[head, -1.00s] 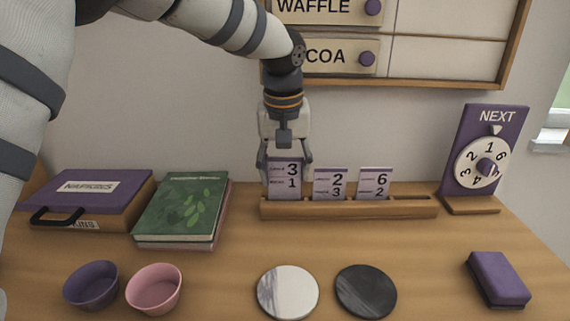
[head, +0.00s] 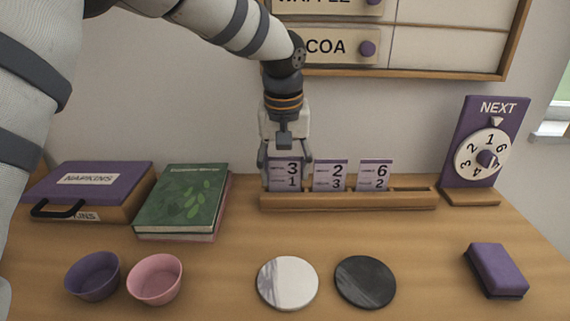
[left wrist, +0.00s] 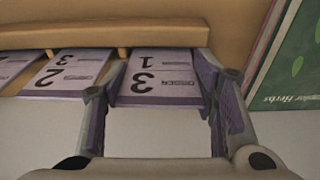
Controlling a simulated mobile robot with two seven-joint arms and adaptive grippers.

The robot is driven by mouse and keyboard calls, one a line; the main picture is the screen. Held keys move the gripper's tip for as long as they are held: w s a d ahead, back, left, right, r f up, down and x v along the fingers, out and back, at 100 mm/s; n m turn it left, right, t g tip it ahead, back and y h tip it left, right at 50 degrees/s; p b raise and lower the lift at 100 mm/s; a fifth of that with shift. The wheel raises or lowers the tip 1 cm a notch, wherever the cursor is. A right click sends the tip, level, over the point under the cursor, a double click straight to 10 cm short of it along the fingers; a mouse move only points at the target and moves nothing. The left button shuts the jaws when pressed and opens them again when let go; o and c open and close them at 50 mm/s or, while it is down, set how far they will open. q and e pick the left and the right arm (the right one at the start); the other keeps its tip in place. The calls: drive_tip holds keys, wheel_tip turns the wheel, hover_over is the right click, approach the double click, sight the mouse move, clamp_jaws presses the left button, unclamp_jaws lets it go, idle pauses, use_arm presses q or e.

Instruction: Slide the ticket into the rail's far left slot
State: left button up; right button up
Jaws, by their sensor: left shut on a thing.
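The ticket (head: 284,175), a pale card with a purple top and the numbers 3 and 1, stands upright at the far left slot of the wooden rail (head: 400,203). Its lower edge meets the rail, and its top is about level with the other tickets. My left gripper (head: 285,165) comes from above and is shut on the ticket. In the left wrist view the fingers press its two side edges, and the ticket (left wrist: 155,78) reaches the rail (left wrist: 160,33). How deep it sits in the slot is hidden. My right gripper is out of view.
Tickets 2/3 (head: 329,176) and 6/2 (head: 375,176) stand to the right in the rail; its right end is empty. Green book (head: 182,200) and napkin box (head: 95,185) lie left. The dial stand (head: 482,150) is right. Two coasters (head: 288,283) lie in front.

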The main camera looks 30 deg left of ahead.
use_arm(q)
drive_tip(key=o, duration=0.8)
drive_tip(key=r, duration=0.4)
drive_tip(key=s+r, duration=0.1)
drive_tip(key=r, duration=0.7)
drive_tip(key=shift+s+d, duration=0.3)
drive_tip(key=shift+s, duration=0.1)
drive_tip(key=shift+f, duration=0.15)
